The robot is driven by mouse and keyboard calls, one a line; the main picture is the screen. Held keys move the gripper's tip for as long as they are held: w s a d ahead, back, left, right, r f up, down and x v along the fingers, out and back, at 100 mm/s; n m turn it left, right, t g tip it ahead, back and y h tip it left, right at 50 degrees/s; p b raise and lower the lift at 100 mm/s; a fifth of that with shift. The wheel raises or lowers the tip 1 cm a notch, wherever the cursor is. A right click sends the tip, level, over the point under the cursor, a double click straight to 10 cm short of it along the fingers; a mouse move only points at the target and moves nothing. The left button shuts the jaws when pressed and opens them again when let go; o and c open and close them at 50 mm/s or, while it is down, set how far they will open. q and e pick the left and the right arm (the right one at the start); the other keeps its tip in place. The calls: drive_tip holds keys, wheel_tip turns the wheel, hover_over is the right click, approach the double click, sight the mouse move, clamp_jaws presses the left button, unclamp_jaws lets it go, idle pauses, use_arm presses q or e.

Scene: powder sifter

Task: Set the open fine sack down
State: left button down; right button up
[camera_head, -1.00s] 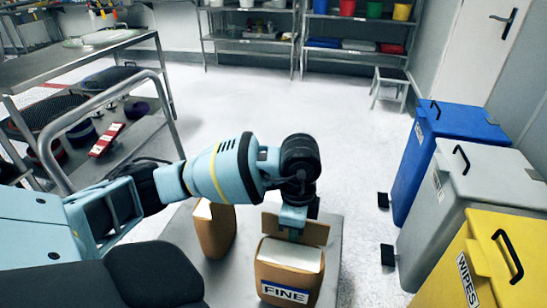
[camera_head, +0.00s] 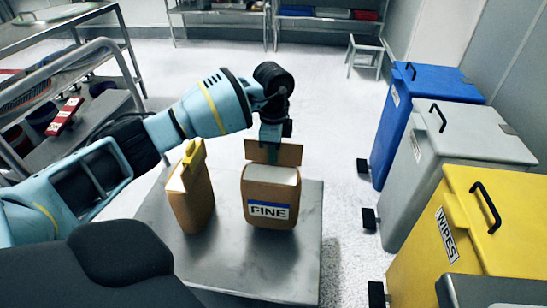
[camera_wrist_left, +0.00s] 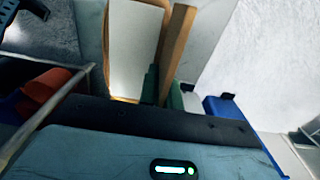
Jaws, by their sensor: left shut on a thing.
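The open fine sack (camera_head: 270,212) is a brown paper sack with a blue and white FINE label and a pale top. It stands upright over the grey metal platform (camera_head: 270,268); I cannot tell whether its base touches. My left gripper (camera_head: 271,153) is shut on the brown flap at the sack's far side. In the left wrist view, the green fingers (camera_wrist_left: 164,90) pinch the flap (camera_wrist_left: 178,45) beside the sack's pale top (camera_wrist_left: 134,45). My right gripper is not in view.
A second brown sack with a yellow clip (camera_head: 190,195) stands left of the fine sack on the platform. Blue (camera_head: 408,120), grey (camera_head: 455,175) and yellow (camera_head: 440,245) bins line the right. A metal cart (camera_head: 100,115) is at the left. The front of the platform is bare.

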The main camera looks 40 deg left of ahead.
use_arm(q)
drive_tip(key=shift+w+r, duration=0.1)
drive_tip(key=shift+r, duration=0.05)
drive_tip(key=shift+f+b, duration=0.65)
drive_tip(key=shift+f, duration=1.15)
drive_tip(key=c, duration=1.9)
unclamp_jaws()
drive_tip(key=shift+f, duration=0.15)
drive_tip(key=shift+c, duration=0.2)
drive_tip(key=o, duration=0.3)
drive_tip(key=shift+o, duration=0.2)
